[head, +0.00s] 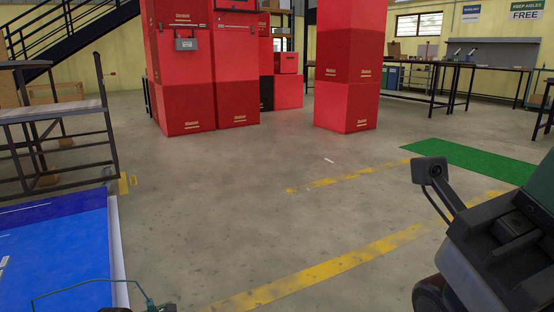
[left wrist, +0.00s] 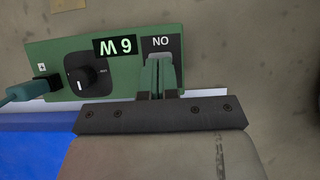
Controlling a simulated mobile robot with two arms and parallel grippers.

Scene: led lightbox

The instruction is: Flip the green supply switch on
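In the left wrist view, a green supply box (left wrist: 45,62) lies across the top, upside down to this camera. It carries a black knob (left wrist: 86,80), a lit green display (left wrist: 115,46) that seems to read 6 W, and a black ON label (left wrist: 161,43). My left gripper (left wrist: 164,64) is at the label end of the box, its narrow fingers close together just below the label. I cannot make out the switch itself, which the fingers may hide. In the head view the box is mostly out of frame at the bottom. My right gripper's fingers are not in view.
A blue panel with a white edge (head: 117,240) is at the lower left. A green cable (head: 75,286) loops at the bottom. A metal-framed table (head: 60,112) stands behind the panel. Red boxes (head: 187,110) stand far back. Open floor (head: 240,190) lies in the middle.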

